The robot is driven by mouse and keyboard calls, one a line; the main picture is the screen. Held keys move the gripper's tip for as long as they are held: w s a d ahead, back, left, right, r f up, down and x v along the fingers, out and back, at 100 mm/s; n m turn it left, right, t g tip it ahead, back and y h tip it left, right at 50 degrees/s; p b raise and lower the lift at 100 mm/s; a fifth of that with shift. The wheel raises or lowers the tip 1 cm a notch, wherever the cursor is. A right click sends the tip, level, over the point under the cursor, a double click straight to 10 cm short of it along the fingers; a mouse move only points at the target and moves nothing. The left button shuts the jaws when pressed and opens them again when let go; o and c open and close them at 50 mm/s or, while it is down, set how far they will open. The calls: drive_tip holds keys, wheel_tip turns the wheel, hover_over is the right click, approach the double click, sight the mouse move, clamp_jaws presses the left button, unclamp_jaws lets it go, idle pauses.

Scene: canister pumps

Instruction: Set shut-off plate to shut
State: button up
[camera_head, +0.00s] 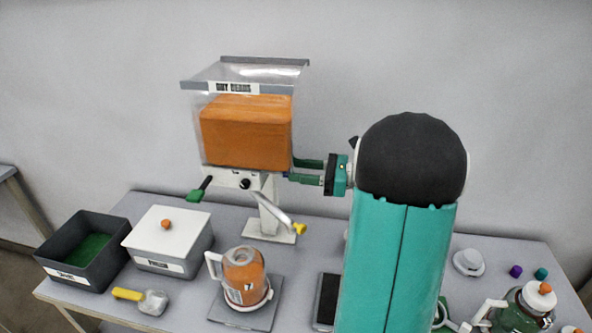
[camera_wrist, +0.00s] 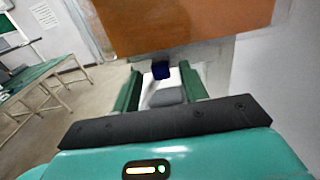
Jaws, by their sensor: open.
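A clear hopper (camera_head: 250,125) with an orange fill stands on a pale post at the back of the table. A green-tipped handle (camera_head: 198,193) sticks out low on its left. A grey lever with a yellow end (camera_head: 299,229) hangs below. I cannot tell for sure which part is the shut-off plate. My gripper (camera_head: 306,171) is open at the hopper's lower right side. In the wrist view its green fingers (camera_wrist: 160,88) stand either side of a dark blue knob (camera_wrist: 161,70) under the orange fill. I cannot tell whether they touch it.
A dark open bin (camera_head: 60,248), a white-lidded bin (camera_head: 170,222), a yellow-handled scoop (camera_head: 142,299) and an orange-filled jug (camera_head: 243,275) on a grey pad stand front left. Bottles (camera_head: 525,305) and a white lid (camera_head: 468,262) lie right. My arm hides the table's middle right.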

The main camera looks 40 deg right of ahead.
drive_tip(key=shift+w+a, duration=0.5)
drive_tip(key=shift+w, duration=0.05)
clamp_jaws()
drive_tip(key=shift+x, duration=1.75)
unclamp_jaws()
drive_tip(key=shift+w+a, duration=0.1)
drive_tip(key=shift+w, duration=0.05)
